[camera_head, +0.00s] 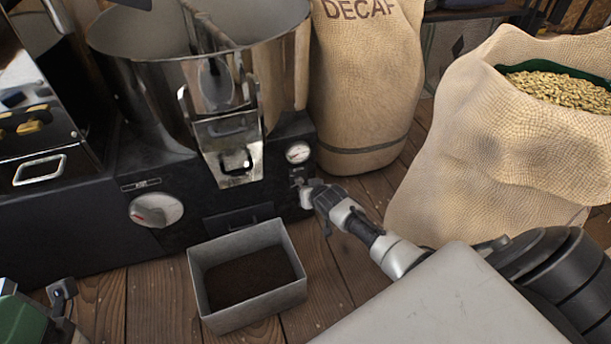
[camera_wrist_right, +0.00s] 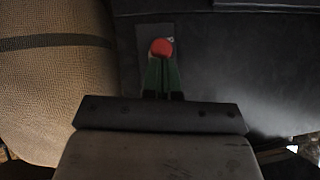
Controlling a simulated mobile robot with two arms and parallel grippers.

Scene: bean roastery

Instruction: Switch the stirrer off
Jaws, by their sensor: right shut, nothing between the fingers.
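A small red button (camera_wrist_right: 161,47) on a light plate shows in the right wrist view, on the dark front of the roasting machine (camera_head: 215,180). My right gripper (camera_wrist_right: 162,66) is shut and empty, its green fingertips right at the button's lower edge; I cannot tell whether they press it. In the head view my right gripper (camera_head: 306,188) reaches the machine's right front, just below a round gauge (camera_head: 298,152), and hides the button. A metal stirring drum (camera_head: 200,90) sits on top. A round knob (camera_head: 155,210) with a red mark is at the front left.
A grey open bin (camera_head: 255,311) with dark contents stands on the wooden floor before the machine. A DECAF sack (camera_head: 365,90) stands behind my right gripper. An open sack of pale beans (camera_head: 500,140) is at right. A green object (camera_head: 22,322) is at lower left.

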